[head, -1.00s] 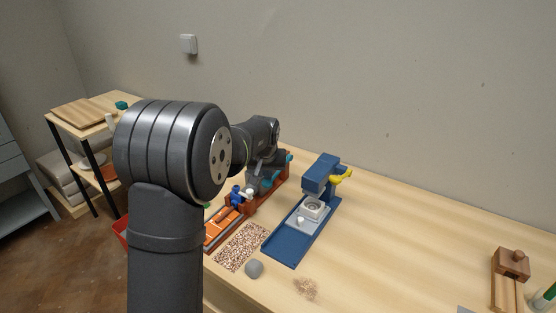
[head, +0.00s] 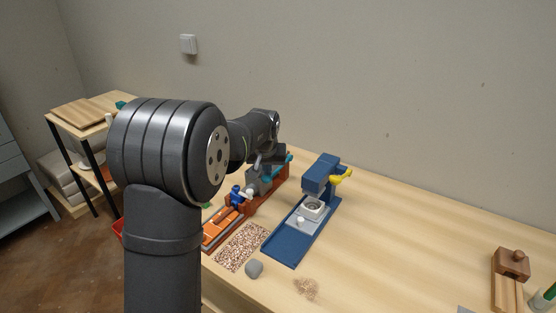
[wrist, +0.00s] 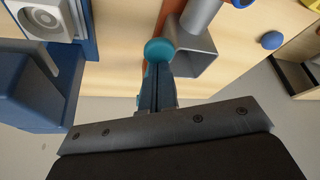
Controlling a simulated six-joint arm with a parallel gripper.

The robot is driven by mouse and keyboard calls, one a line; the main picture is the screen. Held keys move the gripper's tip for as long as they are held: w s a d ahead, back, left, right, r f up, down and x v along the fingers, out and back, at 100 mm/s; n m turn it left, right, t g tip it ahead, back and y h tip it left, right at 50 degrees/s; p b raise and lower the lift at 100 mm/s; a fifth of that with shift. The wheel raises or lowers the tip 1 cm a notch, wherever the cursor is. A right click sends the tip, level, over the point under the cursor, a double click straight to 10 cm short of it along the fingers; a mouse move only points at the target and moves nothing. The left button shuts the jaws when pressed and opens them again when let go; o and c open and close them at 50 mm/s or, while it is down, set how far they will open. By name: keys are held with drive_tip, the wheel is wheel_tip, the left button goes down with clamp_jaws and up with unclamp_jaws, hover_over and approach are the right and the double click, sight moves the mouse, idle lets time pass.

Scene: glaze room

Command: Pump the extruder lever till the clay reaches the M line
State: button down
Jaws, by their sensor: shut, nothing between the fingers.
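The extruder (head: 268,190) stands on the bench in the head view, red-brown with a grey body, partly hidden behind my arm. In the wrist view its grey square tube (wrist: 200,55) shows beside a teal ball (wrist: 158,49), which looks like the lever's knob. My gripper (wrist: 157,72) is shut with nothing in it, its fingertips right at the teal ball; I cannot tell whether they touch it. In the head view my gripper (head: 264,160) is over the extruder's far part. An orange tray (head: 222,229) lies at the near end. I cannot make out the M line or the clay.
A blue press (head: 320,180) with a yellow handle (head: 342,175) stands close to the right of the extruder. A speckled mat (head: 240,247), a grey ball (head: 254,269) and crumbs (head: 306,288) lie in front. A wooden tool (head: 511,264) is far right.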

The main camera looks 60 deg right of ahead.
drive_tip(key=shift+r, duration=3.25)
wheel_tip(320, 180, up, 5)
drive_tip(key=shift+f, duration=3.15)
